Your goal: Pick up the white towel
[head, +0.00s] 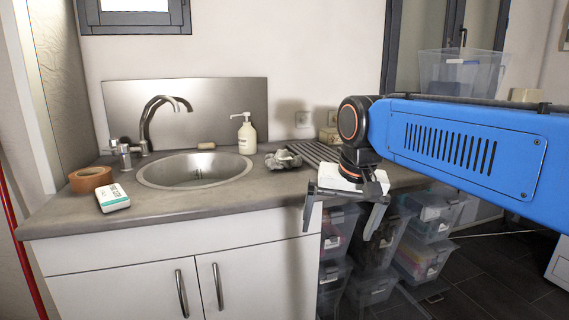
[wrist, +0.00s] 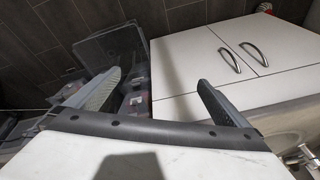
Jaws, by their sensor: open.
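In the wrist view my gripper (wrist: 158,80) is open, with nothing between the fingers. The white panel with a dark bar there looks like my gripper's own body. The cloth is not recognisable in the wrist view.
The grey counter (head: 230,198) holds a round sink (head: 195,170), a faucet (head: 150,120), a soap bottle (head: 247,138), orange tape (head: 90,179) and a white box (head: 113,197). Clear plastic bins (head: 375,250) stand below my gripper. White cabinet doors (wrist: 200,60) show in the wrist view.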

